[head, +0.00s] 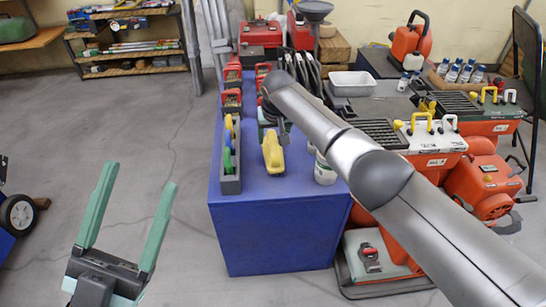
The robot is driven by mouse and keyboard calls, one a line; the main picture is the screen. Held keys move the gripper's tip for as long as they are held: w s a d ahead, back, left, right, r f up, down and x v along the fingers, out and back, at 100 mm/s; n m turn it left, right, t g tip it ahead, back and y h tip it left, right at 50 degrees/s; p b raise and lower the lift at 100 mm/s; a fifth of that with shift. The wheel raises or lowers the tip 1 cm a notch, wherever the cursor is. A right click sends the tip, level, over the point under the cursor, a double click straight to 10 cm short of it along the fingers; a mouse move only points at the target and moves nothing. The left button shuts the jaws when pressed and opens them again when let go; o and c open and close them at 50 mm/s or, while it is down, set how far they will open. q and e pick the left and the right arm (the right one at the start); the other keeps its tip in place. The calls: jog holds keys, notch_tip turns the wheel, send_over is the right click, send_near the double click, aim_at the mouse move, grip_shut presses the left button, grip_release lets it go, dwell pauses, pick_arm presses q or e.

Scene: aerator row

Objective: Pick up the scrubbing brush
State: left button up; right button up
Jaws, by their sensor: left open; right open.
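A yellow object that looks like the scrubbing brush (273,154) lies on the blue cabinet top, right of a grey tray. My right arm reaches in from the lower right, its wrist above the cabinet just behind the yellow object. My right gripper (267,128) is mostly hidden by its own arm; a little teal and dark grey shows. It is open, and I cannot tell whether it touches the brush. My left gripper (138,174) is open and empty over the grey floor, left of the cabinet, with teal fingers pointing up.
The blue cabinet (272,241) also carries a narrow grey tray (231,183) with coloured items, red devices (232,101) and a white tub (325,171). Orange machines (484,187) crowd the right. A white basin (352,83) stands behind.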

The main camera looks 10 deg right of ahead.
jog(key=shift+w+f, duration=0.15)
jog(key=shift+f, duration=0.2)
jog(key=shift+c, duration=0.2)
grip_shut()
dwell(1.0)
